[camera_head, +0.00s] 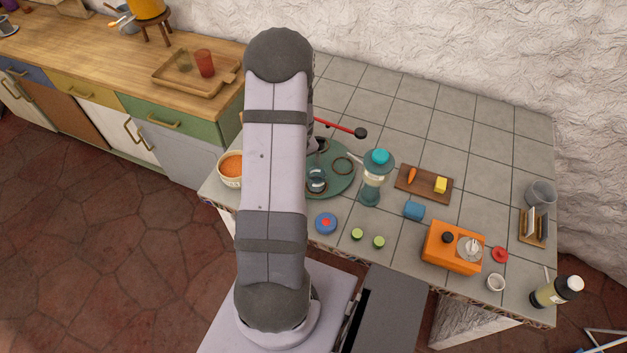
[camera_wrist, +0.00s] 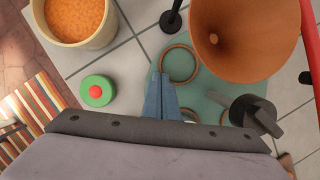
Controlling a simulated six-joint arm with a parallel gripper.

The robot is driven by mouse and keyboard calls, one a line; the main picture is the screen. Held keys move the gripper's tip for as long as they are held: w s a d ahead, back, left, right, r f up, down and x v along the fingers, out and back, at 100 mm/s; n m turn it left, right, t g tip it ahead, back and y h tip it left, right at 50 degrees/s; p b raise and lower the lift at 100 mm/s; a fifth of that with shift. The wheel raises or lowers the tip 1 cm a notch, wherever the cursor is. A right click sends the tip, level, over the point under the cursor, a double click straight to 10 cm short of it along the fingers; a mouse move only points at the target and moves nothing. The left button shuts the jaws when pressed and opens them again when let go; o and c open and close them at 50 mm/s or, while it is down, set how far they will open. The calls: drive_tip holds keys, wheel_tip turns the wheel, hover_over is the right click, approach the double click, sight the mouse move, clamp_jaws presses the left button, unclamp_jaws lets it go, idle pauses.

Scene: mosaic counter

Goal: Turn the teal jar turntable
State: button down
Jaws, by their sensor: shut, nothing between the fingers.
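The teal turntable (camera_head: 337,181) is a flat round disc on the tiled counter, partly hidden behind my arm in the head view. Brown rings and a small clear glass piece (camera_head: 317,178) show on it. The wrist view shows part of its teal top (camera_wrist: 207,86), with a brown ring (camera_wrist: 178,64) and a dark knobbed piece (camera_wrist: 255,113) over it. My gripper (camera_wrist: 161,78) is shut and empty, its blue-grey fingers together above the turntable's edge by the ring. Whether the fingertips touch the disc I cannot tell. My arm hides the gripper in the head view.
A brown cone-shaped bowl (camera_wrist: 243,30) stands close by, nearer the camera. An orange-filled bowl (camera_head: 231,167) is left of the turntable. A teal-topped lantern (camera_head: 375,175) is at its right. The back counter tiles are clear.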

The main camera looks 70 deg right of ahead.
drive_tip(key=shift+w+d+p, duration=0.4)
drive_tip(key=shift+p, duration=0.25)
drive_tip(key=shift+w+d+p, duration=0.2)
drive_tip(key=shift+d+p, duration=0.05)
drive_tip(key=shift+p, duration=0.05)
drive_tip(key=shift+a+b, duration=0.2)
drive_tip(key=shift+b, duration=0.1)
idle(0.3)
drive_tip(key=shift+s+a+b, duration=0.15)
drive_tip(key=shift+a+b, duration=0.45)
drive_tip(key=shift+a, duration=0.05)
drive_tip(key=shift+s+a+r+b, duration=0.1)
drive_tip(key=shift+a+r+b, duration=0.1)
drive_tip(key=shift+a+b, duration=0.65)
drive_tip(key=a+r+p, duration=0.3)
drive_tip(key=r+p, duration=0.1)
drive_tip(key=r, duration=0.6)
drive_tip(key=shift+s+a+p, duration=0.2)
drive_tip(key=shift+s+p, duration=0.05)
drive_tip(key=shift+p, duration=0.05)
